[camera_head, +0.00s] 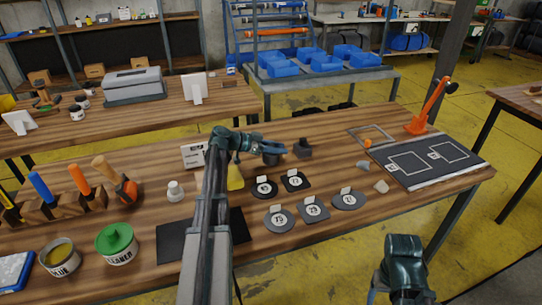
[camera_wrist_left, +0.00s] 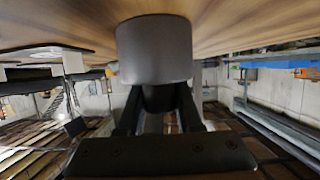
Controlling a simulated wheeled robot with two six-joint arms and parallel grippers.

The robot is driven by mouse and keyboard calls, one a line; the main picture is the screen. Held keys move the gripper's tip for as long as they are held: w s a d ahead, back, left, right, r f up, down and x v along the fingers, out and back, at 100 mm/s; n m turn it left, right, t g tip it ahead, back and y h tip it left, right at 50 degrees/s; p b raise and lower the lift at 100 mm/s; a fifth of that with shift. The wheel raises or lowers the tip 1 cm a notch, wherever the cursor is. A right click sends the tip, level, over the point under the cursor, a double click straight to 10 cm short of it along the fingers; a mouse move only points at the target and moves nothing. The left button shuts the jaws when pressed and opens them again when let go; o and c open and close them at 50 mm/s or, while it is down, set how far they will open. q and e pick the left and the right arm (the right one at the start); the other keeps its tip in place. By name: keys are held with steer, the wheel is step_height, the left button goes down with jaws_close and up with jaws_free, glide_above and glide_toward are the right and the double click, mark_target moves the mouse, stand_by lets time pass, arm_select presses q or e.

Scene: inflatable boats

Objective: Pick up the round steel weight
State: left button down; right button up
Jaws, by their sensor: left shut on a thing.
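The round steel weight (camera_wrist_left: 155,50) is a dark grey cylinder, large in the left wrist view. My left gripper (camera_wrist_left: 155,105) is shut on its narrower knob. In that view the table is at the top, and the weight's wide base is against or very close to the wood; I cannot tell if there is a gap. In the head view my left gripper (camera_head: 268,148) reaches over the table's middle, with the weight (camera_head: 271,159) partly hidden beneath it. My right arm shows at the bottom right, but its gripper is out of view.
Several numbered dark pads (camera_head: 312,209) lie in front. A yellow object (camera_head: 235,178) stands close to my left arm. A dark mat (camera_head: 435,160) and an orange tool (camera_head: 428,108) are at the right.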

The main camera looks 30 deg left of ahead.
arm_select(q)
steer(key=shift+s, duration=0.1)
steer(key=shift+r+p, duration=0.65)
steer(key=shift+p, duration=0.15)
step_height(320, 180, up, 9)
steer(key=p, duration=0.8)
steer(key=shift+f+p, duration=0.15)
steer(key=shift+p, duration=0.15)
